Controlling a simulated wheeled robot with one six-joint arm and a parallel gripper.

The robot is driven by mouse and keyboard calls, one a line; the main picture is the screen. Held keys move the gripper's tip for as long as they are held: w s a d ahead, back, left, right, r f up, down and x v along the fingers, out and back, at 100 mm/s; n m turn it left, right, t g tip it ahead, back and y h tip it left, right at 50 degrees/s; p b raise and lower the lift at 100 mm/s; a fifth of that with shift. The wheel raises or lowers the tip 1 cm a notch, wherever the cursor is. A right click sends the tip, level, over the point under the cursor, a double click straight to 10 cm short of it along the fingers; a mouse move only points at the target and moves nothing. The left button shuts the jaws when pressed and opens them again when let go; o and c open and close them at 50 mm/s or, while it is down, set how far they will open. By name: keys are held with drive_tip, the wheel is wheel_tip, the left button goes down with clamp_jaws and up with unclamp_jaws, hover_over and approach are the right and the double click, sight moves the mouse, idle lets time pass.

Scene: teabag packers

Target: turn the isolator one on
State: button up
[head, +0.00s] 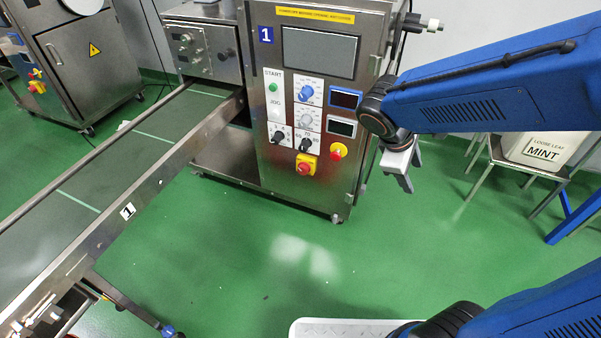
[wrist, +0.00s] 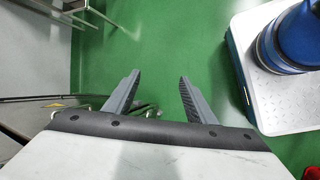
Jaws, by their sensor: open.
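Machine 1's steel cabinet (head: 262,160) stands at the centre of the head view, marked with a blue "1" label. Low on its front is a red rotary knob on a yellow plate (head: 305,165), which looks like isolator one; its exact setting is too small to read. A round red button on a yellow base (head: 338,151) sits just up and right of it. My gripper (head: 398,180) hangs right of the cabinet, pointing down, apart from the controls. In the wrist view its two fingers (wrist: 159,77) are spread, with only green floor between them.
A conveyor (head: 127,211) runs from the cabinet to the lower left. Another steel machine (head: 75,60) stands at the far left. A container labelled "MINT" (head: 545,138) is on a stand at the right. The green floor (head: 230,260) before the cabinet is clear.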

drive_tip(key=w+a+f+n+t+h, duration=0.2)
drive_tip(key=w+a+f+n, duration=0.2)
drive_tip(key=w+a+n, duration=0.25)
drive_tip(key=n+t+y, duration=0.2)
drive_tip(key=n+t, duration=0.6)
drive_tip(key=n, duration=0.7)
approach(302, 171)
drive_tip(key=x, duration=0.8)
drive_tip(key=shift+w+d+f, duration=0.1)
drive_tip(key=shift+w, duration=0.25)
drive_tip(key=c, duration=1)
